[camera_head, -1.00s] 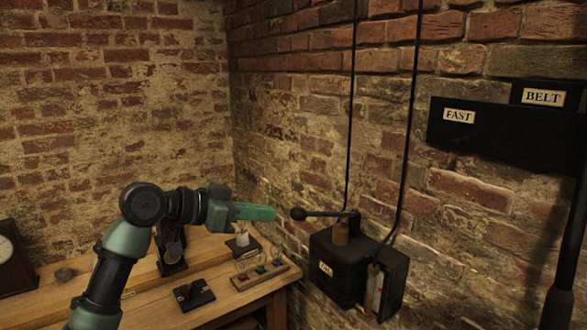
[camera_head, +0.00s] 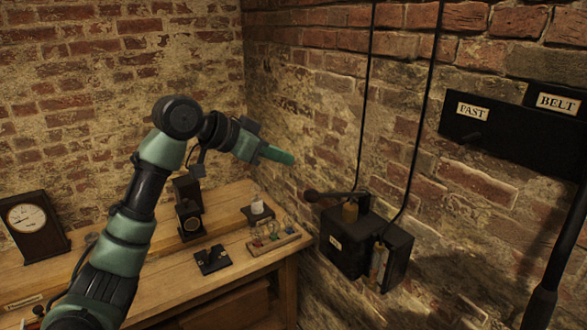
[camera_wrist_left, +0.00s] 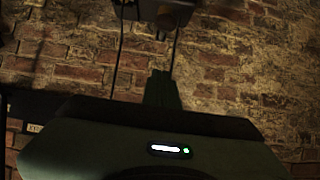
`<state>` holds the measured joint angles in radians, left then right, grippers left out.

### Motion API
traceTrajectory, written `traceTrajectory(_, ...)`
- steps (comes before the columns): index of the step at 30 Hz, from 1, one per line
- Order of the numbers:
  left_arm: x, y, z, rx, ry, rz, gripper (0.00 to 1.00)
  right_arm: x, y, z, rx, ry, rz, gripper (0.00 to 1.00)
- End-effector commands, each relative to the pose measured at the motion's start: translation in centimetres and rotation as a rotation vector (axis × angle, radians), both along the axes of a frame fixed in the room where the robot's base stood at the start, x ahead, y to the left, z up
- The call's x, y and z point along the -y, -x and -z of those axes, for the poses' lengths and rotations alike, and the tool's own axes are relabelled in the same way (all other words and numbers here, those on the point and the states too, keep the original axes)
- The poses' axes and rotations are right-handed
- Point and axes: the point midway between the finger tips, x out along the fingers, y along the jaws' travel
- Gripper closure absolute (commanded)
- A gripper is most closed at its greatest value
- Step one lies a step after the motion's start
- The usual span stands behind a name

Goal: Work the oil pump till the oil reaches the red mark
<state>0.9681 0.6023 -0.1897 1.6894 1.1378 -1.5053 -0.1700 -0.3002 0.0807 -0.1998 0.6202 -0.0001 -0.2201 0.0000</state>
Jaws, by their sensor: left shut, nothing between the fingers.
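The oil pump (camera_head: 343,244) is a black box on the right-hand brick wall. Its lever (camera_head: 335,196) sticks out to the left, roughly level, ending in a dark round knob (camera_head: 311,196). A narrow upright glass (camera_head: 378,262) shows at the pump's right part; the oil level and red mark are too small to make out. My left gripper (camera_head: 287,157) is shut and empty, above and left of the knob in the head view, apart from it. Its green fingers also show in the left wrist view (camera_wrist_left: 162,88). My right gripper is out of view.
A wooden bench (camera_head: 235,265) stands below, with a dial clock (camera_head: 32,225), a small rack of coloured pieces (camera_head: 272,238) and a black plate (camera_head: 212,260). Two cables run up the wall above the pump.

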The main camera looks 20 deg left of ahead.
Motion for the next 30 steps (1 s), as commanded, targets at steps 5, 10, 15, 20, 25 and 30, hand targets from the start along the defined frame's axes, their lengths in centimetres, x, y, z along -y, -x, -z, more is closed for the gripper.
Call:
traceTrajectory(5, 1.8, -2.0, 1.3, -0.007, 0.004, 0.004, 1.0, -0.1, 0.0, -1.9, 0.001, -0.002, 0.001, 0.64)
traceTrajectory(10, 3.8, -4.5, 3.2, -0.006, 0.004, 0.003, 1.0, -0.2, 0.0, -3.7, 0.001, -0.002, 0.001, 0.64)
traceTrajectory(15, 4.6, -5.9, 5.6, -0.007, 0.0, 0.0, 1.0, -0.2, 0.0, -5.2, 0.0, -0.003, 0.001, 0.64)
traceTrajectory(20, 4.2, -5.3, 7.5, -0.003, 0.001, 0.001, 1.0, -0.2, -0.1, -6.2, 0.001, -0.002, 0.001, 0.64)
traceTrajectory(25, 4.1, -5.1, 8.5, -0.001, 0.001, 0.0, 1.0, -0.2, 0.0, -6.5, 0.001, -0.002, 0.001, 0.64)
traceTrajectory(30, 4.0, -5.1, 8.7, 0.0, 0.001, 0.001, 1.0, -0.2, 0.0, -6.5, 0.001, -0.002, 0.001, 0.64)
